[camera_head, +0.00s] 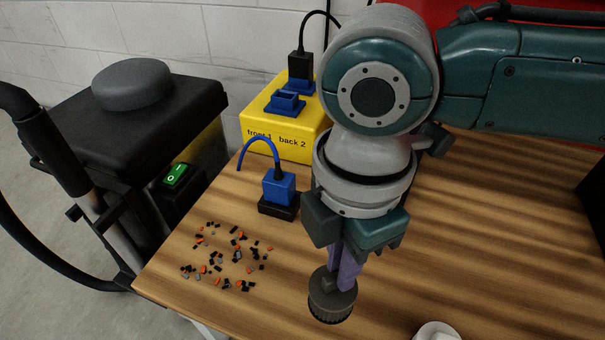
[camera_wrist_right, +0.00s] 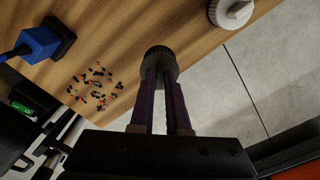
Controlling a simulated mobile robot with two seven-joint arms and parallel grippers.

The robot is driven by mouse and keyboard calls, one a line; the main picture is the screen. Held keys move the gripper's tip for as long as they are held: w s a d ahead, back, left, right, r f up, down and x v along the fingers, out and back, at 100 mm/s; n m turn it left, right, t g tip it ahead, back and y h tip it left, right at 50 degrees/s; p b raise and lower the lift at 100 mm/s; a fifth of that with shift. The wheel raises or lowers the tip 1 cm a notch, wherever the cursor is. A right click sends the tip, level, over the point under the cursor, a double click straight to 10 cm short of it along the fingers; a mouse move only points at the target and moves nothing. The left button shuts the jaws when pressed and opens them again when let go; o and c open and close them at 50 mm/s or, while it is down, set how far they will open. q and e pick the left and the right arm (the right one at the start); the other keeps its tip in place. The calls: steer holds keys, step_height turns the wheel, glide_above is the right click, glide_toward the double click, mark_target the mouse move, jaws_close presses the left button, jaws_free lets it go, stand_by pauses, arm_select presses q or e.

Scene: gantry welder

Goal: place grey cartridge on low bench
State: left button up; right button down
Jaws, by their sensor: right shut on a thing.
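The grey cartridge (camera_head: 333,298) is a short dark grey cylinder with a ribbed lower edge, upright below my right gripper (camera_head: 340,272). The gripper's purple fingers are shut on its narrower top. In the right wrist view the cartridge (camera_wrist_right: 159,60) shows at the tips of the fingers (camera_wrist_right: 161,88). It is over the wooden bench top (camera_head: 450,230), near the front edge; I cannot tell whether it touches the wood. My left gripper is not in view.
Small black, orange and grey bits (camera_head: 225,258) lie scattered on the wood. A blue plug on a black base (camera_head: 278,195) and a yellow box (camera_head: 275,130) stand behind. A white round part (camera_head: 437,332) is at front right. A black cabinet (camera_head: 150,100) stands left.

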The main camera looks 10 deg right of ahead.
mark_target(333, 290)
step_height(333, 290, down, 4)
steer(key=shift+f+b, duration=0.2)
steer(key=shift+b, duration=1.05)
steer(key=shift+f, duration=0.1)
steer(key=shift+f, duration=0.15)
steer(key=c, duration=0.9)
jaws_free()
